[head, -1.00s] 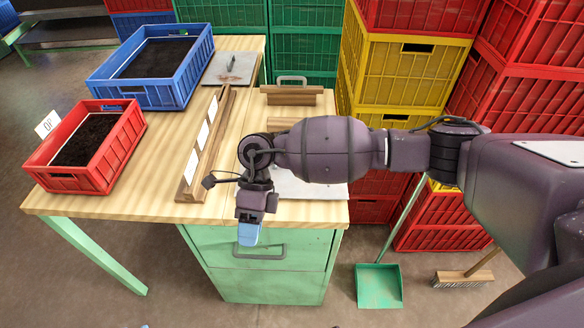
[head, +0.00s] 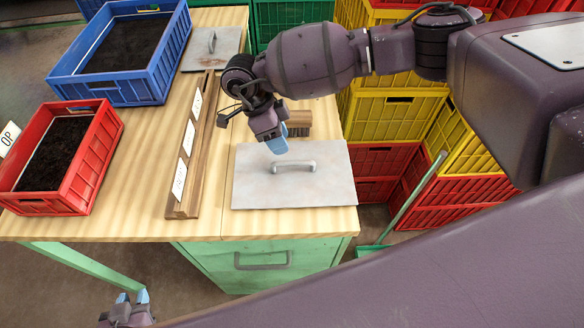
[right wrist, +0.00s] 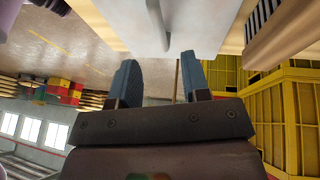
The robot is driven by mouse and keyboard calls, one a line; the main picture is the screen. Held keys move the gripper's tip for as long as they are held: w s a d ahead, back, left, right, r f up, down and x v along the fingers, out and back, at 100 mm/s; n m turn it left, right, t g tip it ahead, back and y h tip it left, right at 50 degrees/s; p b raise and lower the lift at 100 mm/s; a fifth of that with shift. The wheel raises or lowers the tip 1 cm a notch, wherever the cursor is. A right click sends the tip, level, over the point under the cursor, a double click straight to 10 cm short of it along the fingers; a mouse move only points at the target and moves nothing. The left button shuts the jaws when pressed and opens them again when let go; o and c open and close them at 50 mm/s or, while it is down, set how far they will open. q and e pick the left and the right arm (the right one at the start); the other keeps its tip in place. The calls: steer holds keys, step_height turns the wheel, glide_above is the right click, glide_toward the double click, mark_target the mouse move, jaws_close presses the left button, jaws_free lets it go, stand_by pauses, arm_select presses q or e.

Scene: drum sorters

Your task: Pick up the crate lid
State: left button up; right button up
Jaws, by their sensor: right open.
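A flat grey metal lid (head: 330,188) with a raised bar handle (head: 295,168) lies on the wooden table near its front right. A second, smaller-looking grey lid (head: 222,56) with a handle lies at the back beside the blue crate. My right gripper (head: 277,143) is over the front lid's back edge, pointing down, close to the handle. In the right wrist view it is open and empty (right wrist: 160,85), with the lid (right wrist: 185,30) and its handle (right wrist: 157,25) ahead of the fingers. My left gripper (head: 132,298) is low, in front of the table, empty, its fingertips apart.
A brush (head: 297,122) lies behind the front lid. A wooden rail with white labels (head: 190,150) runs left of it. A red crate (head: 85,170) and a blue crate (head: 150,85) of dark soil stand at left. Stacked yellow crates (head: 385,115) stand behind right.

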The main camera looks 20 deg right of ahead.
mark_target(297, 163)
steer(key=x, duration=0.2)
steer(key=shift+s+d+f, duration=0.1)
steer(key=shift+d+f, duration=0.05)
steer(key=shift+f, duration=0.15)
steer(key=shift+s+d+f, duration=0.25)
steer(key=shift+d+f, duration=0.1)
steer(key=shift+f, duration=0.25)
steer(key=x, duration=0.4)
steer(key=shift+s+d+f+p, duration=0.1)
steer(key=shift+d+f+p, duration=0.05)
steer(key=shift+d+p, duration=0.2)
steer(key=c, duration=0.7)
arm_select(q)
steer(key=shift+w+r, duration=0.1)
steer(key=shift+r, duration=0.25)
arm_select(e)
jaws_close()
